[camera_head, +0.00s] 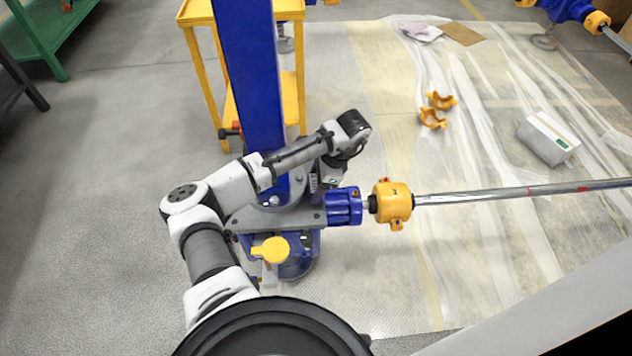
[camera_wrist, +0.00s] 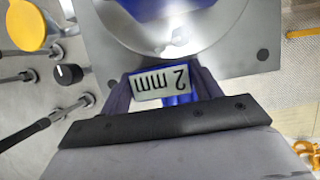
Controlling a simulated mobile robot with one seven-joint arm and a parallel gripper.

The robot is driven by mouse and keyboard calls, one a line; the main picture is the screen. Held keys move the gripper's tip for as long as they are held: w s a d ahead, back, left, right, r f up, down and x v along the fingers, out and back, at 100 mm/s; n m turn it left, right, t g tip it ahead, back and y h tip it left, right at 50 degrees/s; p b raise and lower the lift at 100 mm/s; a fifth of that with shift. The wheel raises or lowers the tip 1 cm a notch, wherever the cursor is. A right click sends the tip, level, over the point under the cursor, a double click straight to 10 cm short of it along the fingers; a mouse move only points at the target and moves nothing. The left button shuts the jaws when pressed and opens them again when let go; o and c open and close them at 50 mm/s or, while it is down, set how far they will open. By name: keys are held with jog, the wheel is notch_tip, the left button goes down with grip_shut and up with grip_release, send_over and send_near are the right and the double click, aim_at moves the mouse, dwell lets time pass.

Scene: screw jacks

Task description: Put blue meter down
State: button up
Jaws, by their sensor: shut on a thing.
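The blue meter (camera_wrist: 162,84) shows in the wrist view between my fingers. Its pale display faces the camera and reads "2 mm" upside down. A little of its blue body shows beside and below the display. My gripper (camera_wrist: 160,92) is shut on it, one dark finger on each side. In the head view my gripper (camera_head: 332,176) is by the blue column, above the grey plate (camera_head: 300,218) of the jack. The meter cannot be made out there. Whether it touches the plate is hidden.
A blue column (camera_head: 250,75) stands close to my arm. A blue coupling (camera_head: 344,206), an orange coupling (camera_head: 391,203) and a long steel shaft (camera_head: 520,193) extend right. A yellow knob (camera_head: 271,250) sits at the front. A yellow cart (camera_head: 297,85) stands behind.

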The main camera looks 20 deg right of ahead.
jog(key=o, duration=1.2)
jog(key=p+v, duration=0.2)
jog(key=v, duration=1)
jog(key=shift+d+r, duration=0.1)
dwell(0.3)
